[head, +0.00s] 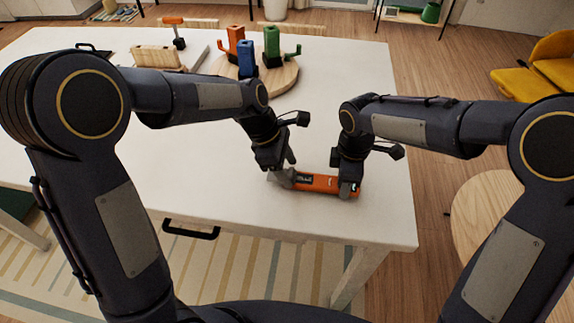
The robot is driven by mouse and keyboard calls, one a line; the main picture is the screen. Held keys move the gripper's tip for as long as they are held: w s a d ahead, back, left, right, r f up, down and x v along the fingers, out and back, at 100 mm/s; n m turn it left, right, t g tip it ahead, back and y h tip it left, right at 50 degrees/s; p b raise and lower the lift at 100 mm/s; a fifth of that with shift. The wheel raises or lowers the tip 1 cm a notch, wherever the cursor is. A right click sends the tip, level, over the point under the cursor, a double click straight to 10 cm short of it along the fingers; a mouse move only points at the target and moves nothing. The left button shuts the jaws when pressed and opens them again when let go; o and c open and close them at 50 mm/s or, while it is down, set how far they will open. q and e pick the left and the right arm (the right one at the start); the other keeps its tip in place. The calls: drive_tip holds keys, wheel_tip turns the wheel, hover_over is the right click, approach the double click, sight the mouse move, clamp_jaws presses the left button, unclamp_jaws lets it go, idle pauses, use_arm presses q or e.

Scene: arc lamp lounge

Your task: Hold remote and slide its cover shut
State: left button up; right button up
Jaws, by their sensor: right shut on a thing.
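The orange remote (317,184) lies along the white table near its front right part. A dark opening with small details shows on its upper face, left of its middle. The remote's cover cannot be told apart clearly at this size. My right gripper (348,190) is shut on the right end of the remote and hides part of it. My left gripper (282,177) is at the remote's left end, with its grey fingers low by the table. The fingers hide that end, and I cannot tell whether they touch it or how far apart they are.
The white table (210,215) is clear around the remote. Behind, a round wooden board (283,80) bears orange, blue and green pieces. A wooden holder (157,57) stands at the back left. A drawer handle (191,231) juts from the front edge.

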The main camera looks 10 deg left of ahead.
sight(289, 172)
use_arm(q)
clamp_jaws()
drive_tip(key=d, duration=0.5)
use_arm(e)
drive_tip(key=shift+a, duration=0.1)
use_arm(q)
drive_tip(key=shift+o, duration=0.4)
unclamp_jaws()
drive_tip(key=shift+a+r, duration=0.1)
drive_tip(key=shift+r, duration=0.05)
drive_tip(key=v, duration=1.1)
drive_tip(key=shift+a+r, duration=0.2)
drive_tip(key=shift+r, duration=0.15)
use_arm(e)
drive_tip(key=o, duration=1.1)
